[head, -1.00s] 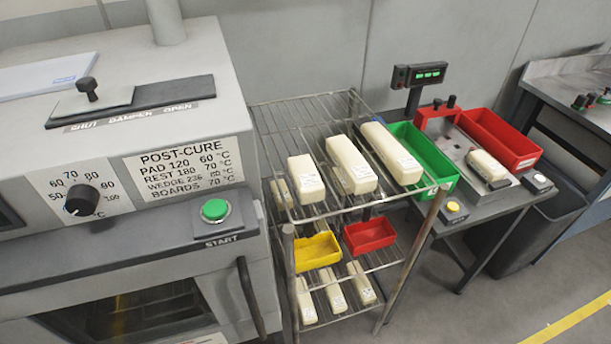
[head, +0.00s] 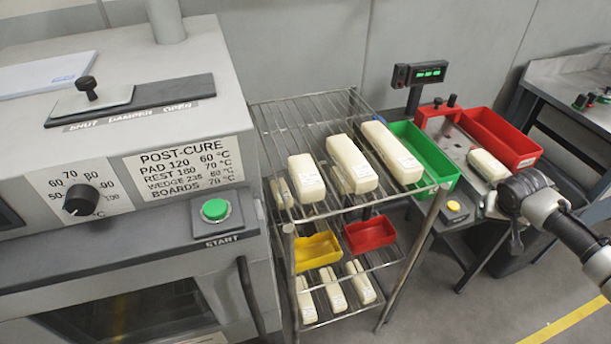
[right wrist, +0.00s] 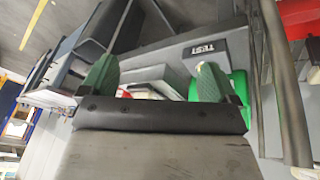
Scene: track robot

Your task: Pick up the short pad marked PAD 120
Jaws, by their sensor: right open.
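Three cream pads lie in a row on the wire rack's top shelf in the head view: a short one (head: 307,178) at left, a longer one (head: 350,165) in the middle and a long one (head: 391,152) at right. Another short cream pad (head: 487,165) lies on the bench fixture beside the red tray. The labels are too small to read. My right gripper (head: 500,212) is in front of the bench, right of the rack and apart from the rack pads. In the right wrist view its green-padded fingers (right wrist: 155,82) are spread. My left gripper is out of view.
The wire rack (head: 300,107) has a yellow bin (head: 318,252), a red bin (head: 370,234) and more pads below. A green bin (head: 425,150) stands right of the top-shelf pads. The oven (head: 120,230) is close on the rack's left. Floor is clear in front of the bench.

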